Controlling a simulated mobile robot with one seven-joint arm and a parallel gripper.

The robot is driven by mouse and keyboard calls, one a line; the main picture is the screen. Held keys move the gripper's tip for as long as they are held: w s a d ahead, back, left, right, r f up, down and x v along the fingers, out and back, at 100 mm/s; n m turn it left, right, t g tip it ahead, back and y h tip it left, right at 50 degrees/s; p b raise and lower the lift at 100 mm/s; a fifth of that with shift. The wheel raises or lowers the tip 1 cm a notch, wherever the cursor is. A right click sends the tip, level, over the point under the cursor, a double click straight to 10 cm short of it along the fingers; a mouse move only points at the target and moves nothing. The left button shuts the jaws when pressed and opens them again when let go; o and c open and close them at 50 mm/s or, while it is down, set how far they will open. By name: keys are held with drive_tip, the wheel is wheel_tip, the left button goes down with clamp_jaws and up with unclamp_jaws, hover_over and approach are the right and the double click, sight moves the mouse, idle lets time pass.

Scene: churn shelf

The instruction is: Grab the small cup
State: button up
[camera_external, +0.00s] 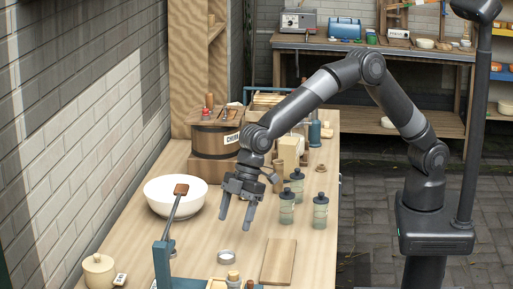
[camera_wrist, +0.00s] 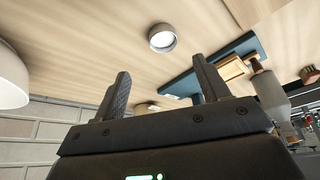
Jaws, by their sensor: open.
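The small cup (camera_external: 228,257) is a short, round, greyish metal-looking cup with an open top, standing on the wooden table in front of the gripper. In the wrist view the small cup (camera_wrist: 162,38) shows near the top middle, beyond the fingertips, with a pale inside. My gripper (camera_external: 235,222) points down above the table, behind the cup in the external view and apart from it. In the wrist view my gripper (camera_wrist: 160,68) has its two fingers spread wide with nothing between them.
A large white bowl (camera_external: 160,196) stands left of the gripper. Several jars with dark lids (camera_external: 287,210) stand to the right. A wooden board (camera_external: 279,262) lies right of the cup. A blue stand (camera_external: 162,268) with a paddle is at the left front. A churn (camera_external: 215,135) stands behind.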

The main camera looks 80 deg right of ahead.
sight(229, 256)
drive_tip(key=x, duration=0.4)
drive_tip(key=shift+s+x, duration=0.15)
drive_tip(key=shift+x, duration=1.25)
drive_tip(key=shift+s+x, duration=0.1)
drive_tip(key=shift+x, duration=1.3)
drive_tip(key=shift+a, duration=0.1)
drive_tip(key=shift+c, duration=0.3)
drive_tip(key=c, duration=1)
drive_tip(key=shift+r, duration=0.1)
